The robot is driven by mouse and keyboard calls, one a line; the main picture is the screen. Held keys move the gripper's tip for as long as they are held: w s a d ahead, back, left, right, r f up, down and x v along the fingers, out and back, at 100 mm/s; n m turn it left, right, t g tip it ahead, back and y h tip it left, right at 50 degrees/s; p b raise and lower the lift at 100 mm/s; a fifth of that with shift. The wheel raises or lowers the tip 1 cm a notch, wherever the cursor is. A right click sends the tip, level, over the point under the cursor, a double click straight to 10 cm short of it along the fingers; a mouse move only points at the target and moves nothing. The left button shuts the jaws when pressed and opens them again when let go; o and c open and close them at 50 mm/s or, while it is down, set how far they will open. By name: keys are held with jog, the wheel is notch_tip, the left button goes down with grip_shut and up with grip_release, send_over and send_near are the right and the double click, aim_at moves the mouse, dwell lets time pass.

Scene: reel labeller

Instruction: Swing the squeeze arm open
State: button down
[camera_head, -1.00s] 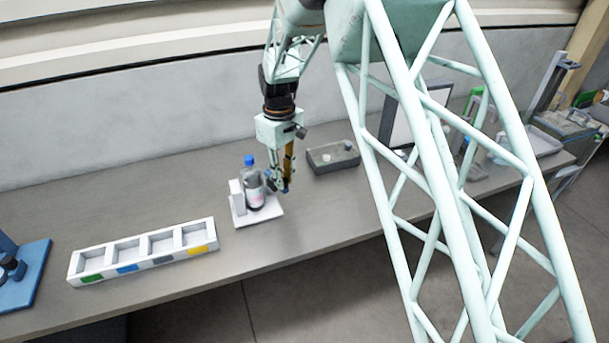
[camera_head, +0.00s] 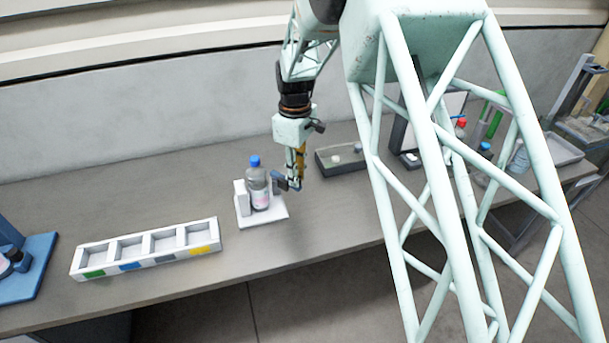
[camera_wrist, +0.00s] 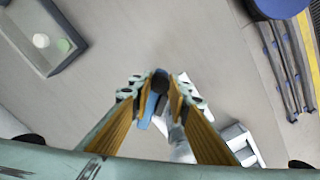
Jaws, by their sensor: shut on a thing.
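The squeeze arm shows as a small blue and dark lever (camera_head: 280,179) at the right side of a clear bottle with a blue cap (camera_head: 258,190). The bottle stands upright on a white base plate (camera_head: 274,219) with a white block at its left. My gripper (camera_head: 295,186) is just right of the bottle, shut on the lever's outer end. In the wrist view my gripper's fingertips (camera_wrist: 160,84) close around a dark piece, with the blue lever (camera_wrist: 149,108) running below it. The bottle is partly hidden there by the fingers.
A white bin rack (camera_head: 147,250) with coloured labels lies to the left. A grey tray (camera_head: 342,161) with small items is behind my gripper to the right. A blue stand (camera_head: 30,275) is at far left. Bench space in front of the plate is clear.

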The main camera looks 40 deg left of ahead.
jog(key=shift+w, duration=0.1)
jog(key=c, duration=2.5)
grip_release()
jog(key=shift+o, duration=0.2)
jog(key=shift+r, duration=0.1)
notch_tip(320, 180, up, 12)
